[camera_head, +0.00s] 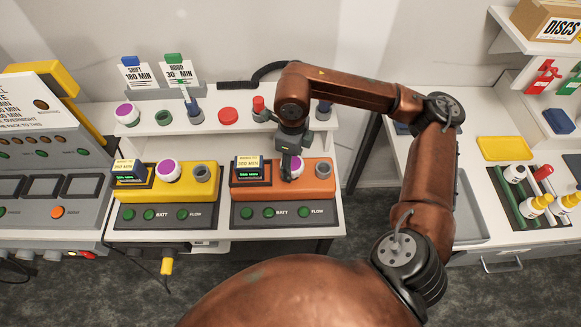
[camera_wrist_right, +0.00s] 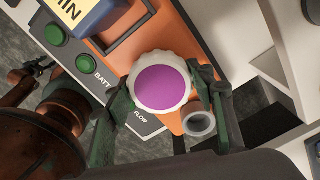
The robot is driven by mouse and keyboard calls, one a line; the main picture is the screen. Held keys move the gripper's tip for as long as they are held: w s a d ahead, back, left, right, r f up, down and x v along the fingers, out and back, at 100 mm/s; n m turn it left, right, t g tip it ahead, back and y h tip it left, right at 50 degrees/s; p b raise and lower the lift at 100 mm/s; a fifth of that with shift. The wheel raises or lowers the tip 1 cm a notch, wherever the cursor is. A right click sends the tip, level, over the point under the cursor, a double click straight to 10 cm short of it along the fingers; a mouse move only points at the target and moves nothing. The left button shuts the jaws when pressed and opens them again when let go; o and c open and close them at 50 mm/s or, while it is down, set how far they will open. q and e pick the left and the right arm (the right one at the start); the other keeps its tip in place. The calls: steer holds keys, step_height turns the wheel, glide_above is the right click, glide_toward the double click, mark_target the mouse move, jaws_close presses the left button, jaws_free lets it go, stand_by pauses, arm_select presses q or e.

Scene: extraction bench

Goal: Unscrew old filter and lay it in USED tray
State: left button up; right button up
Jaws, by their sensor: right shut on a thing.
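The filter, a round white ridged cap with a purple face, sits on the orange pump (camera_head: 319,186), partly covered by my right gripper (camera_head: 290,160) in the head view. In the right wrist view the filter (camera_wrist_right: 162,86) lies between the two green fingers, and the gripper is shut on it. A grey hollow port (camera_wrist_right: 198,121) stands right beside it. A shallow grey tray (camera_head: 473,238) lies on the right bench, partly behind my arm; I see no USED label. My left gripper is not in view.
A yellow pump (camera_head: 184,214) with its own purple-faced filter (camera_head: 167,171) stands to the left. A shelf (camera_head: 185,130) behind holds caps, stands and bottles. On the right bench are a yellow tray (camera_head: 502,148) and a rack of bottles. A gap separates the benches.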

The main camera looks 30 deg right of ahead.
steer(key=n+b, duration=0.1)
steer(key=n, duration=0.3)
steer(key=shift+f+n+b, duration=0.15)
steer(key=shift+n+b, duration=0.15)
steer(key=shift+b, duration=0.1)
steer(key=n+b, duration=0.2)
steer(key=n, duration=0.3)
steer(key=shift+n, duration=0.3)
steer(key=o, duration=0.9)
steer(key=shift+n+b, duration=0.35)
steer(key=shift+n, duration=0.25)
steer(key=shift+c, duration=0.2)
steer(key=shift+o, duration=0.8)
steer(key=o, duration=0.3)
steer(key=shift+r, duration=0.2)
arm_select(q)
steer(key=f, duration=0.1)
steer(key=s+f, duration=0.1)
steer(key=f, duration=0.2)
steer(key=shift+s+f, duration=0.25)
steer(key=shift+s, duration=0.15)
arm_select(e)
steer(key=shift+o, duration=0.2)
